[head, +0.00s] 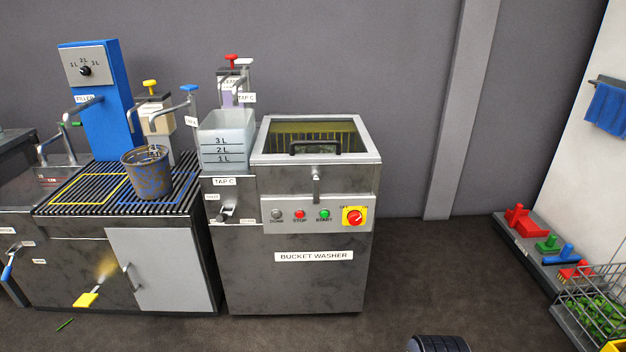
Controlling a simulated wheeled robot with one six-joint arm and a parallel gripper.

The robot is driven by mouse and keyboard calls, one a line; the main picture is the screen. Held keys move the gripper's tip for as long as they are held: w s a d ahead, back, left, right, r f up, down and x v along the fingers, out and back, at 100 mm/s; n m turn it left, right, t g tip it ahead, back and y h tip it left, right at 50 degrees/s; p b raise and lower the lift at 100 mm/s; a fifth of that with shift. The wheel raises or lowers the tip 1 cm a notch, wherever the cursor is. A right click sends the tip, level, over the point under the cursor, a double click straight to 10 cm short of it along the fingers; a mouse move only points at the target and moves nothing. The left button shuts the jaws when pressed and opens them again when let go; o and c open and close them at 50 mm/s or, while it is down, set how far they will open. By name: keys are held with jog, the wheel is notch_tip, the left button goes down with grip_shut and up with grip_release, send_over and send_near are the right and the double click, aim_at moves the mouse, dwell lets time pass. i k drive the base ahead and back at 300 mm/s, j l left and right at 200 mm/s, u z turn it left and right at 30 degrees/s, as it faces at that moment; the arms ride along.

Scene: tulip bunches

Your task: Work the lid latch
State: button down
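The bucket washer (295,268) is a grey metal cabinet against the back wall. Its lid (372,148) is down, with a metal frame around a dark window and a black handle (316,148) across it. The lid latch (316,184) is a small grey metal lever at the middle of the washer's front edge, just below the lid. It points roughly up and down; whether it is engaged is too small to tell. My gripper is not in view.
Below the latch sits a panel with buttons and a red rotary switch (354,217). A translucent measuring tub (227,138) stands left of the lid. A patterned bucket (147,174) stands on the slatted counter. Floor (420,270) right of the washer is clear.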

aim_at(315, 176)
jog(key=i+z, duration=0.45)
jog(key=i, duration=0.7)
